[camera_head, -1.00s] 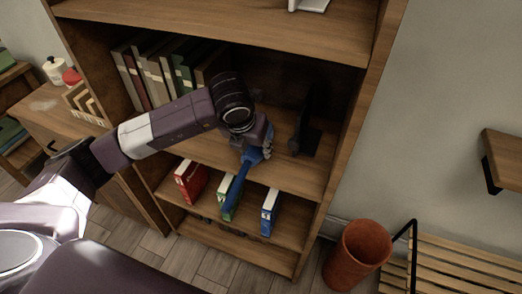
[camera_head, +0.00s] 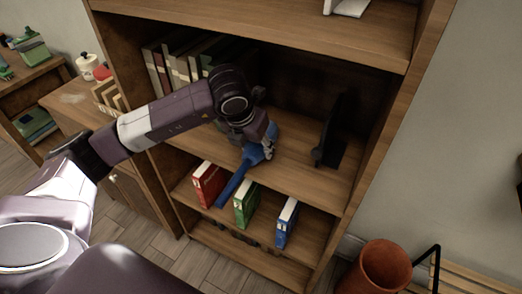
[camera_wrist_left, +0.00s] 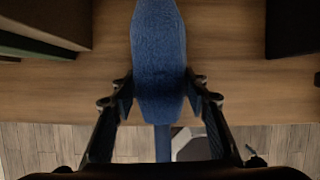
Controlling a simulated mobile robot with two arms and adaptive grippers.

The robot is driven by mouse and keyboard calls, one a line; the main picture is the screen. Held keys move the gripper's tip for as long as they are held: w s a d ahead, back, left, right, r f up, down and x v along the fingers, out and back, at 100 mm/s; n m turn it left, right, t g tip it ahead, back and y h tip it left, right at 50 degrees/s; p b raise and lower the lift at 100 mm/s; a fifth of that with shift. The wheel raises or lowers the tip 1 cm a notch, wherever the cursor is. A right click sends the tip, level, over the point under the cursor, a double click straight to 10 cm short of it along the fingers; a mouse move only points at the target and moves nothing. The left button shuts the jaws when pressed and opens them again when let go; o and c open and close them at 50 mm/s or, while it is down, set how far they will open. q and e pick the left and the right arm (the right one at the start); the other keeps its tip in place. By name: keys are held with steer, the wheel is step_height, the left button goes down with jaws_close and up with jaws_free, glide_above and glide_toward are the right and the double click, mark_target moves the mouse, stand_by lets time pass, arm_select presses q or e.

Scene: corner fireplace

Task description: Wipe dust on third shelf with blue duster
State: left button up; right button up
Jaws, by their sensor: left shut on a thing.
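The blue duster (camera_head: 232,186) has its handle slanting down to the left past the shelf's front edge. My left gripper (camera_head: 264,145) is shut on the duster, over the shelf (camera_head: 302,158) that holds the books and a black object. The left wrist view shows the duster's fuzzy blue head (camera_wrist_left: 160,45) between the two fingers, pointing inward over the wooden shelf board. I cannot tell whether the head touches the board, and I make out no dust on it. My right gripper is out of view.
Several books (camera_head: 172,68) stand at the shelf's left. A black object (camera_head: 330,130) stands at its right. Red (camera_head: 209,184), green (camera_head: 247,203) and blue (camera_head: 287,222) binders stand on the shelf below. A terracotta bin (camera_head: 384,268) stands on the floor to the right.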

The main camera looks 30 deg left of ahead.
mark_target(238, 149)
arm_select(q)
steer(key=shift+a+f+b, duration=0.15)
steer(key=shift+a+b, duration=0.35)
steer(key=shift+a, duration=1.1)
steer(key=shift+a+b, duration=0.7)
steer(key=shift+a, duration=0.65)
steer(key=shift+r, duration=0.2)
steer(key=shift+d, duration=0.1)
